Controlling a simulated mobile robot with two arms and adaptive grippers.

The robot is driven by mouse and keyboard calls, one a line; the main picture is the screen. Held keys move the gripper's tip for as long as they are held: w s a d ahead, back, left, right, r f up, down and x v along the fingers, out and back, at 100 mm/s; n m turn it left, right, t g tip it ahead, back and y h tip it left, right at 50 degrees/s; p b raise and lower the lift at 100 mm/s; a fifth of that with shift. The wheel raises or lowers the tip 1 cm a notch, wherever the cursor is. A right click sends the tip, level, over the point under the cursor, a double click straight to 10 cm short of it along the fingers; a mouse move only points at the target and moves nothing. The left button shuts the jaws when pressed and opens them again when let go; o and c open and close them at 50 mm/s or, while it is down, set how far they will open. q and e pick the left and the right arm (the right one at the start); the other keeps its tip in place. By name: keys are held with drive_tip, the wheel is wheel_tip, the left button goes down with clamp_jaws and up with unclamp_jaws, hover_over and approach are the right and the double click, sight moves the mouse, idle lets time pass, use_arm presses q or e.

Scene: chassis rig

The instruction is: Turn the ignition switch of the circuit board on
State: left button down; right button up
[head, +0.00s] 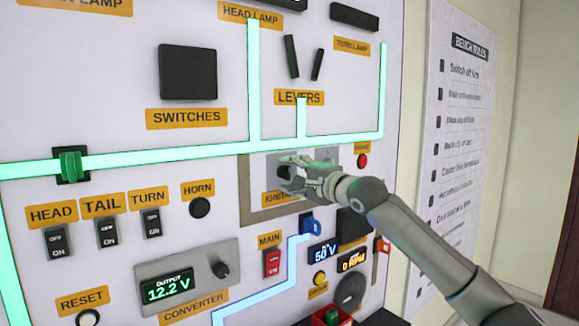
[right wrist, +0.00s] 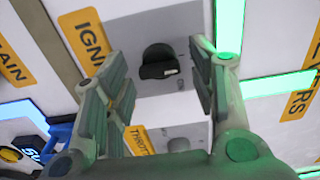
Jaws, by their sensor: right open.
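The ignition switch (head: 285,172) is a black rotary knob on a light grey plate of the upright circuit board (head: 215,135). Its orange label (head: 281,198) sits below it, partly covered by my gripper. In the right wrist view the knob (right wrist: 157,62) shows a round black base and a bar-shaped handle with a white mark at one end. My right gripper (head: 297,172) is open in front of the knob. In the right wrist view its fingers (right wrist: 158,78) stand apart on either side of the knob, with nothing held. Whether they touch it I cannot tell. My left gripper is not in view.
A red button (head: 362,161) is right of the knob. The red main switch (head: 272,263), a blue connector (head: 310,225) and small displays (head: 323,251) are below. Green lit strips (head: 210,151) cross the board. A bench rules sheet (head: 455,150) hangs at right.

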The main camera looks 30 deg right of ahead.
drive_tip(key=shift+w, duration=0.65)
drive_tip(key=c, duration=1)
drive_tip(key=shift+a+f+m+b, duration=0.1)
drive_tip(key=shift+f+m+b, duration=0.1)
drive_tip(key=shift+m+b, duration=1.95)
drive_tip(key=shift+m, duration=0.35)
drive_tip(key=m+b, duration=0.1)
drive_tip(key=m, duration=0.2)
drive_tip(key=shift+m, duration=0.3)
drive_tip(key=shift+r+m+b, duration=0.1)
drive_tip(key=shift+m+b, duration=0.55)
drive_tip(key=shift+m, duration=0.95)
